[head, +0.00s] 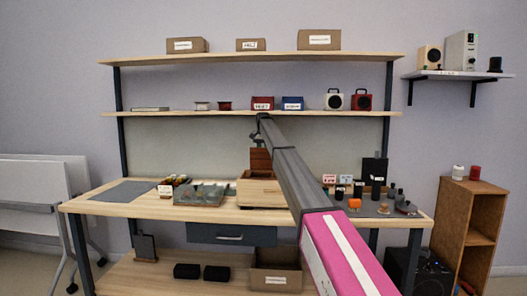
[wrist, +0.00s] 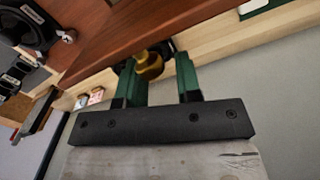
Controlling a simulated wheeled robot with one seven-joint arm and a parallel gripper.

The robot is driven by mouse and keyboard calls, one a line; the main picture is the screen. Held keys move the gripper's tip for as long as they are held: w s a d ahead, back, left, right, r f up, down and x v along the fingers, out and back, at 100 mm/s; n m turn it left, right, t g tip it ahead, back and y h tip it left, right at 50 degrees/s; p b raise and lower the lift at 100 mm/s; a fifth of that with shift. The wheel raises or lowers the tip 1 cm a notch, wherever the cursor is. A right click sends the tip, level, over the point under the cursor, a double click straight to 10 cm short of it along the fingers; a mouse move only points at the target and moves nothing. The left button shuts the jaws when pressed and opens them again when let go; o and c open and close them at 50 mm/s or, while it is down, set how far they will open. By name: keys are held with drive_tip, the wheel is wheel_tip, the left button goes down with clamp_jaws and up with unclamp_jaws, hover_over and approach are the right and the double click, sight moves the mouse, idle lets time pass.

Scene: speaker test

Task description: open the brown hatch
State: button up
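A reddish-brown wooden panel, which looks like the brown hatch (head: 261,160), shows in the head view just behind and above a pale wooden box on the bench. In the wrist view the hatch (wrist: 125,42) fills the upper part as a dark red-brown board. A round brass knob (wrist: 150,66) shows near its edge, between my two green fingers. My gripper (wrist: 157,72) is open, with a clear gap on the right side of the knob; I cannot tell whether the left finger touches it. In the head view my gripper (head: 257,143) is small, just above the hatch, and my arm hides what lies to the right.
The pale wooden box (head: 262,196) stands mid-bench. A clear tray of items (head: 200,194) stands to its left, and several small dark objects stand to the right. A shelf (head: 180,113) with boxes runs above. A grey mat (head: 122,192) at the left is bare.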

drive_tip(key=shift+o, duration=1.3)
drive_tip(key=shift+s+a+f, duration=0.1)
drive_tip(key=shift+a+f, duration=0.1)
drive_tip(key=shift+a, duration=0.4)
drive_tip(key=shift+d, duration=0.1)
drive_tip(key=shift+d+r, duration=0.15)
drive_tip(key=shift+d, duration=0.1)
drive_tip(key=shift+r, duration=0.1)
